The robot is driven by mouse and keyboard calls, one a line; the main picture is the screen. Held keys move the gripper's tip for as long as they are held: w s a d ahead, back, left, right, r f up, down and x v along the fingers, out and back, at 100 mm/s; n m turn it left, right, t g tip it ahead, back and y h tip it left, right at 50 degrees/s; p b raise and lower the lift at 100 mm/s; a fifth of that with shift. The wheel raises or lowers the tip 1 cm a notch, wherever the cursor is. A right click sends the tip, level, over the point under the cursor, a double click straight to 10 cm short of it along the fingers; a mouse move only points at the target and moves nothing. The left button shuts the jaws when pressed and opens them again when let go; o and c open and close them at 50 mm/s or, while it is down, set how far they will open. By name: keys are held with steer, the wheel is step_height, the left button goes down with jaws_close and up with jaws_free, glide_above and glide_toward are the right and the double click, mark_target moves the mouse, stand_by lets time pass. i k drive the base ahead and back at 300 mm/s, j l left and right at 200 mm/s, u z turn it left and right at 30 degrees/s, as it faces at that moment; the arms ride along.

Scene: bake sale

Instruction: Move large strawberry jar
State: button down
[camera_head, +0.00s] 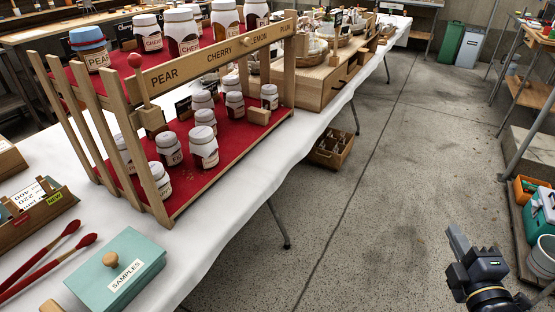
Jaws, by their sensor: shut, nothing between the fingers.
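My gripper (458,234) is at the lower right, shut and empty, over the concrete floor and well apart from the table. A two-level wooden jar rack (163,206) with red shelves stands on the white-covered table at the left. A jar with a blue cover (91,50) reads PEAR. Several smaller jars (204,147) stand on the lower level. I cannot read "strawberry" on any jar. The rail reads PEAR, CHERRY, what looks like LEMON, and PLUM.
A teal SAMPLES box (117,268), red-tipped utensils (45,262) and a small wooden sign holder (32,215) lie at the near table end. A crate (333,148) sits on the floor by the table. Shelving with a white bucket (543,257) stands right. The middle floor is clear.

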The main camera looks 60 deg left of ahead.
mark_target(203, 143)
steer(key=j+u, duration=0.15)
steer(key=u, duration=0.25)
steer(key=j+u, duration=0.1)
steer(key=u, duration=0.25)
steer(key=i+j+u, duration=0.1)
steer(key=u, duration=0.3)
steer(key=i+j+u, duration=0.1)
steer(key=u, duration=0.3)
